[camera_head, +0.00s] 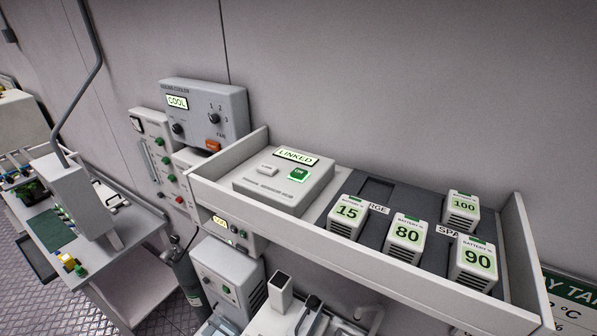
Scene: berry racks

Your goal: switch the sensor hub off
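A light grey box with a lit display reading LINKED (296,157) sits at the left end of a grey wall shelf; it looks like the sensor hub (253,187). On its top are a lit green button (298,174) marked ON or similar, too small to read surely, and a small pale button (268,169) to its left. My gripper is not in this view, and nothing touches the box.
The shelf (340,247) has raised walls. Right of the hub, a dark tray (376,190) holds battery blocks reading 15 (348,212), 80 (407,235), 100 (462,208) and 90 (476,262). A COOL control box (206,108) hangs left; benches stand below.

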